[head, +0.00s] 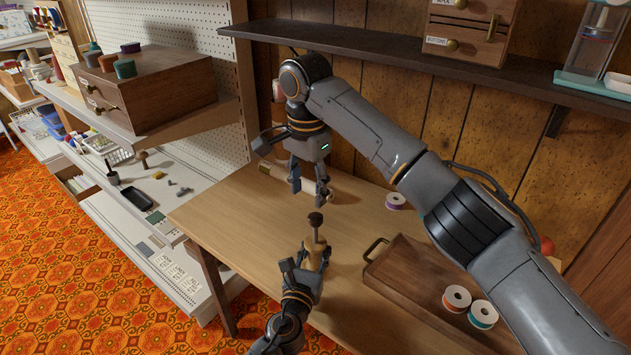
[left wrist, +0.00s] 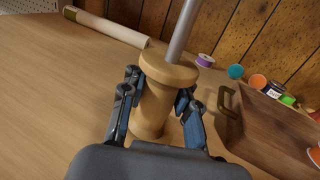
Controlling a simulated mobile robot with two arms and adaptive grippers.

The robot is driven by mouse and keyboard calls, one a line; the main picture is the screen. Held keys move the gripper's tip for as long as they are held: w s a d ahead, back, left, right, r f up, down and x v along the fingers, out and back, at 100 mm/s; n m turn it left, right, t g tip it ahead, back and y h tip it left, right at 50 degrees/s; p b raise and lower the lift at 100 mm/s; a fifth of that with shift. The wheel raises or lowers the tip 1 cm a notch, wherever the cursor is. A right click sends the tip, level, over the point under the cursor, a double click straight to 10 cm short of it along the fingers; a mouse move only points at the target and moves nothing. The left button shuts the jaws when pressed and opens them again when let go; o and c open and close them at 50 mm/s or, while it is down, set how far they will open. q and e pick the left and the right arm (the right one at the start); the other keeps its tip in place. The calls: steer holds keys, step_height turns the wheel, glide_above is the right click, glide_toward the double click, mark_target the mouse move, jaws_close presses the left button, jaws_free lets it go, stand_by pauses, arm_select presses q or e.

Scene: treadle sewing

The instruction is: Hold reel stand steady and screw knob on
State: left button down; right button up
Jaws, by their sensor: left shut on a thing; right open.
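The reel stand (head: 316,256) is a turned light-wood post with a metal rod rising from it, upright on the table. My left gripper (head: 307,266) is shut around the wooden post; the left wrist view shows its fingers on both sides of the post (left wrist: 154,105), below the collar. A dark brown knob (head: 315,218) sits at the top of the rod; I cannot tell how firmly it is seated. My right gripper (head: 309,189) is open and empty, pointing down, slightly above and behind the knob in the head view. The rod's top is outside the left wrist view.
A wooden tray (head: 400,262) with a brass handle holds thread spools at the right. A purple spool (head: 396,201) stands behind it. A pale roll (left wrist: 105,27) lies at the back. A dark shelf (head: 400,62) overhangs the table. The table's left part is clear.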

steer(key=n, duration=0.6)
steer(key=shift+r, duration=0.2)
steer(key=n, duration=1.5)
steer(key=shift+s+r, duration=0.1)
steer(key=shift+r, duration=0.15)
steer(key=n, duration=0.3)
steer(key=shift+n, duration=0.4)
steer(key=n, duration=0.3)
steer(key=shift+d+r+n, duration=0.1)
steer(key=shift+n, duration=0.3)
steer(key=n, duration=0.5)
steer(key=shift+d, duration=0.15)
steer(key=n, duration=0.4)
steer(key=shift+d, duration=0.15)
steer(key=n, duration=0.3)
steer(key=shift+d+r+n, duration=0.1)
steer(key=shift+d+n, duration=0.05)
steer(key=shift+n, duration=0.15)
steer(key=n, duration=0.4)
steer(key=shift+d+n, duration=0.2)
steer(key=shift+n, duration=0.1)
